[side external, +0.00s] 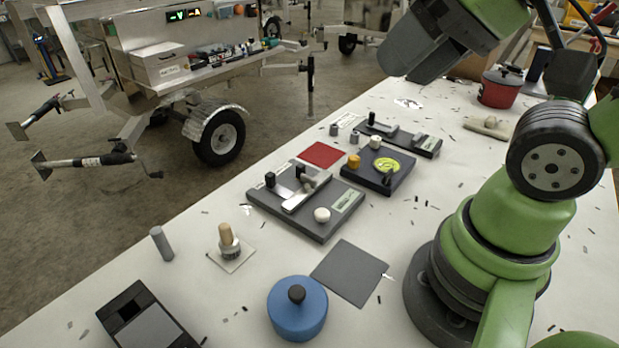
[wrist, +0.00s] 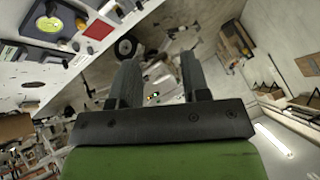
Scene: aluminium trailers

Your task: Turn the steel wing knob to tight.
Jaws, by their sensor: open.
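I cannot clearly pick out the steel wing knob. A grey metal-looking knob (side external: 307,182) beside a flat silver lever (side external: 298,198) on a dark grey board (side external: 275,215) may be it, but its wing shape and setting are too small to read. A second dark board carries a yellow-green disc (side external: 387,164), which also shows at the top left of the wrist view (wrist: 40,24). My gripper (wrist: 158,75) is open and empty in the wrist view, apart from the boards. In the side view my wrist is raised above the far part of the table; the fingertips are not clear.
A blue lidded pot (side external: 296,312), a grey mat (side external: 350,272) and a wooden-handled piece on a white plate (side external: 227,247) lie in front. A red mat (side external: 320,154) and a red pot (side external: 499,88) are farther back. Small dark scraps dot the white table (side external: 420,200).

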